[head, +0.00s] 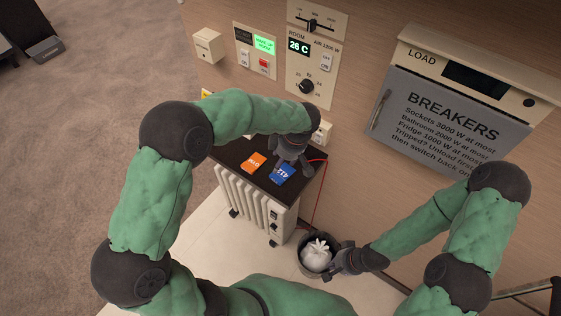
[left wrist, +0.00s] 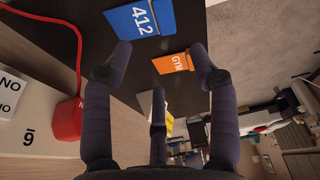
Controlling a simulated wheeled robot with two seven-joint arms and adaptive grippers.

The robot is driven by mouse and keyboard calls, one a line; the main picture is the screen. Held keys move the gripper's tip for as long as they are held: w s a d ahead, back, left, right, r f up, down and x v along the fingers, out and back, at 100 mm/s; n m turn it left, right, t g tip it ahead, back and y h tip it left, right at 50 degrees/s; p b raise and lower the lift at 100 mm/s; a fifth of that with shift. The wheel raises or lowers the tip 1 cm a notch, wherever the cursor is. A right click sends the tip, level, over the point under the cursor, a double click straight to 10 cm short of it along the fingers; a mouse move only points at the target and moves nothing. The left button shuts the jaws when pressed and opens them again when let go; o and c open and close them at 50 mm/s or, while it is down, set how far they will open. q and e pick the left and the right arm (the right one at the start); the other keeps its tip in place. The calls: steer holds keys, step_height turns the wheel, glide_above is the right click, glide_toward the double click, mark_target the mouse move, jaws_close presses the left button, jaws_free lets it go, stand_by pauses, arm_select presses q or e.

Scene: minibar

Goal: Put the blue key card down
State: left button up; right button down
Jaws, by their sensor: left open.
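The blue key card (head: 283,175), marked 412, lies on a dark shelf top (head: 232,153) above the white radiator. It also shows in the left wrist view (left wrist: 141,18), lying flat past the fingertips. My left gripper (head: 291,163) is open with nothing between its fingers, just above the shelf beside the blue card. In the left wrist view, its three dark fingers are spread apart, clear of the card's printed face. My right gripper (head: 340,263) is low by the bin; whether its fingers are open or shut is unclear.
An orange card (head: 253,162) marked GYM lies left of the blue one. Below are a white radiator (head: 252,202) and a bin (head: 305,264) holding a white bag. The wall carries switch panels (head: 316,65) and a grey breakers board (head: 435,115). A red cord (head: 316,190) hangs at the shelf's right.

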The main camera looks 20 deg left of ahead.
arm_select(q)
steer(key=p+v, duration=0.1)
steer(key=v, duration=0.8)
steer(key=shift+r+p, duration=0.25)
steer(key=shift+p, duration=0.05)
arm_select(e)
steer(key=shift+r, duration=0.95)
arm_select(q)
steer(key=shift+s, duration=0.1)
